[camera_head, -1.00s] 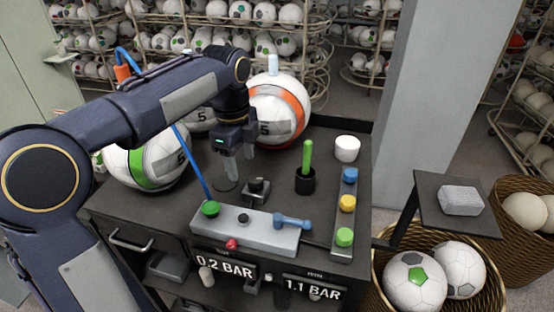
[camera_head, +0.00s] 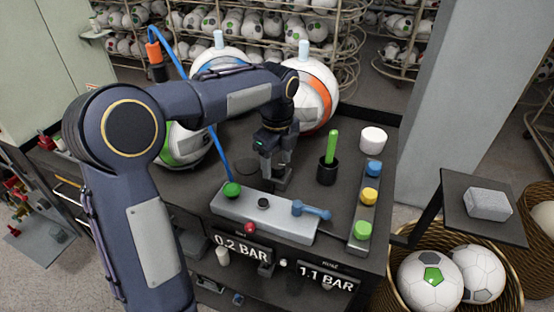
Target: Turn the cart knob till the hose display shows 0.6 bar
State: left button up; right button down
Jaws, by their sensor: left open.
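The dark cart (camera_head: 225,170) carries a grey control panel (camera_head: 262,217). On the panel are a green cap (camera_head: 232,189), a small black round knob (camera_head: 263,202), a blue lever (camera_head: 312,210) and a red knob (camera_head: 250,228). Two displays sit on the cart front: the left one (camera_head: 242,247) reads 0.2 BAR, the right one (camera_head: 325,278) reads 1.1 BAR. Their small labels are too small to read surely. My left gripper (camera_head: 277,173) is open, pointing down behind the panel at a small black block (camera_head: 275,183); I cannot tell if it touches. My right gripper is not in view.
Balls stand at the cart's back; one has an orange band (camera_head: 312,95). A black cup (camera_head: 327,173) holds a green stick. A strip with blue, yellow and green buttons (camera_head: 369,196) lies right. A side shelf (camera_head: 460,220) holds a grey block (camera_head: 487,203) above a ball basket.

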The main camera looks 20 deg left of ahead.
pick_arm(q)
jog(key=c, duration=1)
